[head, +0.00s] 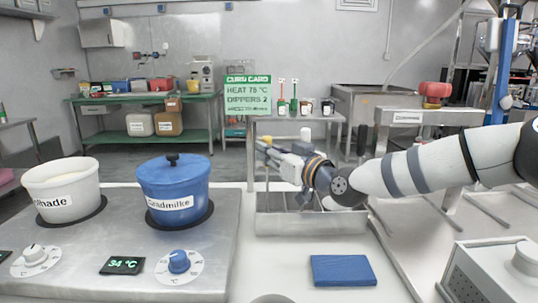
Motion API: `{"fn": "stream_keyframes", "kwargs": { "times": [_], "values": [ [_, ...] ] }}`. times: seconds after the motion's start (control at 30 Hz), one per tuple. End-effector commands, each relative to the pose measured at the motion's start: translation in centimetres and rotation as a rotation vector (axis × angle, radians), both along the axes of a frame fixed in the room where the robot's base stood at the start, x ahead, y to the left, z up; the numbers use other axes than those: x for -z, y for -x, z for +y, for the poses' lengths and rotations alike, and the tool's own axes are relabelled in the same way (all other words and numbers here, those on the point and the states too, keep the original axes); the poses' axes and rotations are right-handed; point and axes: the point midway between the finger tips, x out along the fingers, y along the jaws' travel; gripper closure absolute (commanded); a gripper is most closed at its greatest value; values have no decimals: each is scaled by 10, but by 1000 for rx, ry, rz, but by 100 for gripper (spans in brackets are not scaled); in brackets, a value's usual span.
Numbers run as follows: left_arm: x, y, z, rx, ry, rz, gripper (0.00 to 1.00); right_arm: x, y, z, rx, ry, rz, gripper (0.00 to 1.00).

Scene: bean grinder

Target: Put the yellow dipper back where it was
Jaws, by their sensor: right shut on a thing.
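My right gripper (272,152) reaches in from the right, above the far side of a metal bin (312,224). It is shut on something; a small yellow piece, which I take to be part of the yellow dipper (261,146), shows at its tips. Most of the dipper is hidden by the gripper or too small to make out. My left gripper is not in view.
A white pot (62,182) and a lidded blue pot (173,178) stand on the hob at left. A blue cloth (343,270) lies in front of the bin. A green sign (248,93) and several small containers stand on a shelf behind. A grey machine (495,272) is at lower right.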

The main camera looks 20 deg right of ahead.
Motion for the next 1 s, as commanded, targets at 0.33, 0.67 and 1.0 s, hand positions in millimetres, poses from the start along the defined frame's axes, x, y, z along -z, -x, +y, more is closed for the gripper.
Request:
{"fn": "stream_keyframes", "kwargs": {
  "times": [0.33,0.67,1.0],
  "values": [
    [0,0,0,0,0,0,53,2,0,0,-1,2,2,68],
    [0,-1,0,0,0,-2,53,-1,0,0,-1,1,0,64],
    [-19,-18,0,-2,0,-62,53,-10,64,-23,0,-2,-7,64]
  ]
}}
